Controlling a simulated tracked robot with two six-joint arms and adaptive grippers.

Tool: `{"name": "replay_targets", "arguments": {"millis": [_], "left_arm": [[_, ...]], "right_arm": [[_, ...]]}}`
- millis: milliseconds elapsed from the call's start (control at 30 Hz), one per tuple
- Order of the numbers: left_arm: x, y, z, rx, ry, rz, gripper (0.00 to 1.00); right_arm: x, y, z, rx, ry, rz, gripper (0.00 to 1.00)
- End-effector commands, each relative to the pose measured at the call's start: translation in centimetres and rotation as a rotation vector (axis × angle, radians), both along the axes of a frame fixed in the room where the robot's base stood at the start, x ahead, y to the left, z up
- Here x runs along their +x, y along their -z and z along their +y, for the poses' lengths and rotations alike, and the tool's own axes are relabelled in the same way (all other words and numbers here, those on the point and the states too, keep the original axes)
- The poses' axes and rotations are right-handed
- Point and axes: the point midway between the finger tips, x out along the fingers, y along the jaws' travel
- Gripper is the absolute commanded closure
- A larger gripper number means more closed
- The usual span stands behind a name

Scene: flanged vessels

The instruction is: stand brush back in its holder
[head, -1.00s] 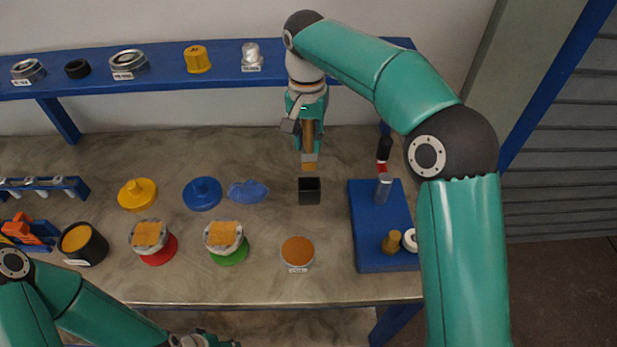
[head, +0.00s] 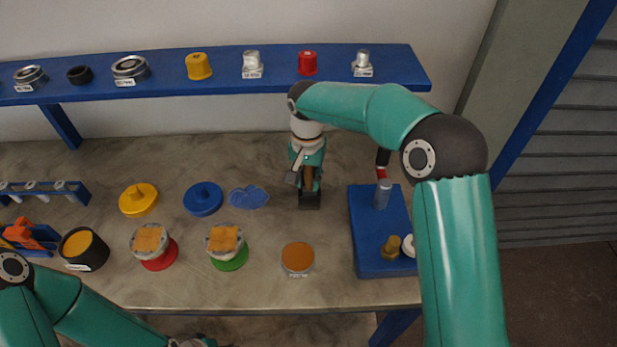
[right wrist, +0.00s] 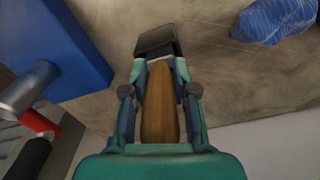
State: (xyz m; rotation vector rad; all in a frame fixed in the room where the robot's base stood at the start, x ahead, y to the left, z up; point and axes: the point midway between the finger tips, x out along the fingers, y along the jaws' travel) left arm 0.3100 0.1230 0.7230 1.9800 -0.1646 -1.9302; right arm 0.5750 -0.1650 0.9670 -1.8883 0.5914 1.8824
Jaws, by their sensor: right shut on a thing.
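The brush (right wrist: 160,105) has a brown wooden handle, and my right gripper (right wrist: 159,75) is shut on it. In the head view the brush (head: 308,180) points down, with its lower end at the black square holder (head: 310,201). The bristles are hidden, and the holder's opening is covered by the brush and gripper. In the right wrist view the holder (right wrist: 157,41) shows just beyond the fingertips. In the head view my right gripper (head: 308,172) is right above the holder. My left gripper (head: 195,342) is only partly in view at the bottom edge.
A crumpled blue cloth (head: 249,197) and a blue flanged lid (head: 203,198) lie left of the holder. A blue block (head: 366,231) with a metal post and fittings stands to the right. An orange-topped round tin (head: 298,258) is in front. A blue shelf (head: 220,82) runs behind.

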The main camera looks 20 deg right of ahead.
Motion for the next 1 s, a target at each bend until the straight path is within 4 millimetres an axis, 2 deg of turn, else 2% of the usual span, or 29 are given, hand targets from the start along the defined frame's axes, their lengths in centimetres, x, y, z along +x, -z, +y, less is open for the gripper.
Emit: {"name": "replay_targets", "arguments": {"millis": [133, 167, 300, 567, 733, 867, 1000], "left_arm": [[0.0, 0.3, 0.0, 0.0, 0.0, 0.0, 0.6], [0.0, 0.2, 0.0, 0.0, 0.0, 0.0, 0.6], [0.0, 0.2, 0.0, 0.0, 0.0, 0.0, 0.6], [0.0, 0.1, 0.0, 0.0, 0.0, 0.0, 0.6], [0.0, 0.1, 0.0, 0.0, 0.0, 0.0, 0.6], [0.0, 0.3, 0.0, 0.0, 0.0, 0.0, 0.6], [0.0, 0.5, 0.0, 0.0, 0.0, 0.0, 0.6]], "right_arm": [[0.0, 0.3, 0.0, 0.0, 0.0, 0.0, 1.0], [0.0, 0.2, 0.0, 0.0, 0.0, 0.0, 0.67], [0.0, 0.2, 0.0, 0.0, -0.001, 0.0, 0.47], [0.0, 0.1, 0.1, 0.0, -0.001, 0.0, 0.47], [0.1, -0.7, 0.1, 0.0, -0.001, -0.002, 0.47], [0.1, -2.5, 0.2, 0.0, -0.002, -0.005, 0.47], [0.1, -5.3, 0.2, 0.0, -0.002, -0.006, 0.47]]}}
